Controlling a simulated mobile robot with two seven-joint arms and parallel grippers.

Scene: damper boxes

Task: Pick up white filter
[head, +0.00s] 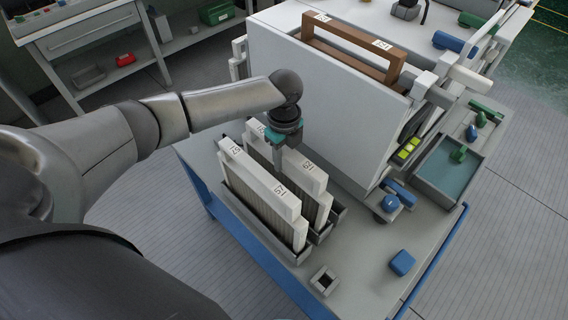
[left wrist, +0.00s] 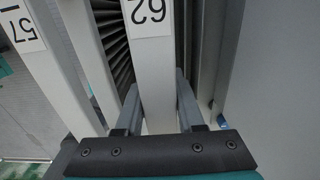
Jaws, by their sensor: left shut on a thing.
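Two white-framed filters with dark pleats stand upright side by side in a dark rack on the cart: a nearer one (head: 262,200) and a farther one (head: 312,174). My left gripper (head: 279,158) reaches down over the top of the farther filter. In the left wrist view, my left gripper (left wrist: 158,110) has one finger on each side of that filter's white top bar (left wrist: 153,70) and is shut on it. The bar bears a number label. The nearer filter (left wrist: 70,75) shows at the left there. The fingertips are partly hidden in the head view. My right gripper is not in view.
A large white box (head: 320,95) with a brown frame (head: 355,48) in its top stands close behind the filters. A grey tray (head: 447,172) with a green part, a blue block (head: 402,262) and a small dark-holed block (head: 324,280) are on the cart.

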